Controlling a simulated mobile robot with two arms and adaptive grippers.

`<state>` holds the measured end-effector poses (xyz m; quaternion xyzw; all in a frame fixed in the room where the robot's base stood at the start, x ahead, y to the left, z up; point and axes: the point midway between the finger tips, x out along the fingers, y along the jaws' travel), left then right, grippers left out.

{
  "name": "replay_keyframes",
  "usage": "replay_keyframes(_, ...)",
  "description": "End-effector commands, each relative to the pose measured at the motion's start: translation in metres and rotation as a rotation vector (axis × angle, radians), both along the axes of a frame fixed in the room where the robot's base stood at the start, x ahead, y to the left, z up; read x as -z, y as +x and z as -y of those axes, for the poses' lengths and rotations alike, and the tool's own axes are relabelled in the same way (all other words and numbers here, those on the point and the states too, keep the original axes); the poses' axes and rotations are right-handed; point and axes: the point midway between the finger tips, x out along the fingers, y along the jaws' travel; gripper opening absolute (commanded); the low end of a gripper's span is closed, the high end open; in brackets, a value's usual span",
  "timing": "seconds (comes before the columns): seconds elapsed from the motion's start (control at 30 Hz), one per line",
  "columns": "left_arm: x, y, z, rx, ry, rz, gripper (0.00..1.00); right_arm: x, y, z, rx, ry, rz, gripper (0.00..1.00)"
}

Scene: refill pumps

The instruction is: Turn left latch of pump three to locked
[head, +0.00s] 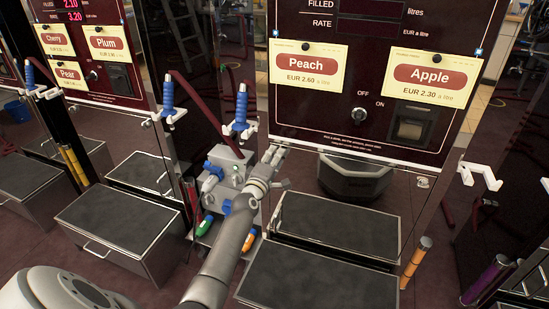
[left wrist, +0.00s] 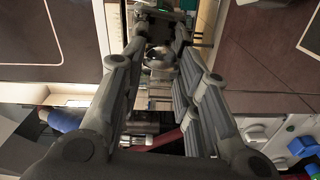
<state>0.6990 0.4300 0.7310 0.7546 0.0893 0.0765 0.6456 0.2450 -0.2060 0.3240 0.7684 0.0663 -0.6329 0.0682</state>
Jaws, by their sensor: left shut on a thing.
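The pump with the Peach and Apple cards has a dark red front panel (head: 325,105). My left gripper (head: 272,163) is at the lower left corner of this panel. Its fingers hide the latch area there in the head view. In the left wrist view the fingers (left wrist: 160,50) stand on both sides of a shiny round metal piece (left wrist: 158,57), closed on it. I cannot tell whether it is the latch or how it is turned. A small pale latch (head: 423,182) shows at the panel's lower right edge. My right gripper is not in view.
A grey box with blue and white fittings (head: 226,165) stands just left of my gripper. Dark-topped steps (head: 325,270) lie below the panel. A white holder (head: 478,175) juts out at the right.

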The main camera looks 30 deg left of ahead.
Motion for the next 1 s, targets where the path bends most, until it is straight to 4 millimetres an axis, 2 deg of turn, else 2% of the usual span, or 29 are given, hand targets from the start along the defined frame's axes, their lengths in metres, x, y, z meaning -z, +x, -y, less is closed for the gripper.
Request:
replay_keyframes(0.3, -0.0002, 0.0000, -0.0006, -0.001, -0.135, 0.034, 0.06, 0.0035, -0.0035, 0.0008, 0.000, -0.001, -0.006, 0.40)
replay_keyframes(0.9, 0.0000, -0.0001, -0.0008, -0.002, -0.168, 0.042, 0.06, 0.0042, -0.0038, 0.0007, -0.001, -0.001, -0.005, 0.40)
replay_keyframes(0.93, 0.0000, -0.0001, -0.0008, -0.002, -0.168, 0.042, 0.34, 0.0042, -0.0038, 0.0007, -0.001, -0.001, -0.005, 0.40)
replay_keyframes(1.0, 0.0000, -0.0001, -0.0007, -0.001, -0.167, 0.041, 0.43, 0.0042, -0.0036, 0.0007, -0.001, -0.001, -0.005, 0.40)
